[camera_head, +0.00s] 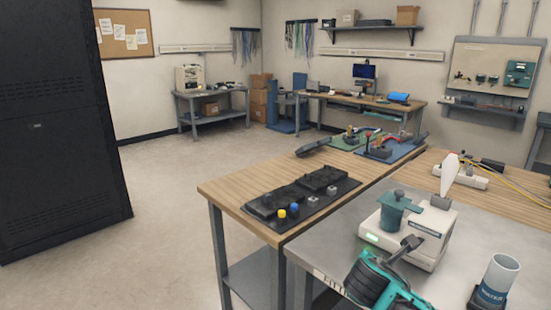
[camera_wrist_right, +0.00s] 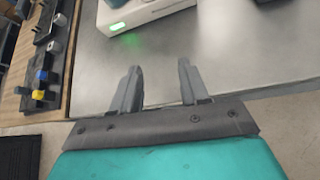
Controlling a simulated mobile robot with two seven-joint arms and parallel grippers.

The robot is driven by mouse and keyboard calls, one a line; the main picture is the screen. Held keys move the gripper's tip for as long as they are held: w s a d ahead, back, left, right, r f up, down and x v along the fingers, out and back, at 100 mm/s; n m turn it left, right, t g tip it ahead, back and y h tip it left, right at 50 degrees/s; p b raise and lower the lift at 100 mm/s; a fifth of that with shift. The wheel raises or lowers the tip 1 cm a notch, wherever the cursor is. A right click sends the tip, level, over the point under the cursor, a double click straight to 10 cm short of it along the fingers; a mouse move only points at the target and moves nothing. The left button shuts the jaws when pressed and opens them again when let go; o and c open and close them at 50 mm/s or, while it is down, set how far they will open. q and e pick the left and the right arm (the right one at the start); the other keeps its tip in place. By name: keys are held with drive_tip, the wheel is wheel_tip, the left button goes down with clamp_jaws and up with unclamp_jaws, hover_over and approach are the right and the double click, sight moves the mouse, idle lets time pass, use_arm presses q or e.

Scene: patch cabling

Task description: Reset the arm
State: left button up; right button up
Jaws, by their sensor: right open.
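My right gripper (camera_head: 406,247) shows at the bottom of the head view on its teal arm, in front of the white device. In the right wrist view my right gripper (camera_wrist_right: 159,68) has its two grey fingers apart, with nothing between them but bare grey tabletop. The fingers point toward the table, near its front edge. My left gripper is not in view.
The white device (camera_head: 440,222) with a green light stands on the grey table (camera_head: 335,215). A water cup (camera_head: 497,275) stands to its right. A wooden bench (camera_head: 235,190) with a black fixture board (camera_head: 262,222) adjoins. A black cabinet (camera_head: 60,120) stands left; the floor between is clear.

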drive_tip(key=s+a+f+m+y, duration=0.75)
drive_tip(key=s+a+f, duration=0.25)
drive_tip(key=f, duration=0.3)
drive_tip(key=s+f+m+t+y, duration=0.1)
drive_tip(key=s+f+m+t, duration=0.1)
drive_tip(key=s+m, duration=1.2)
drive_tip(key=shift+d+f+m+y, duration=0.35)
drive_tip(key=shift+f, duration=0.2)
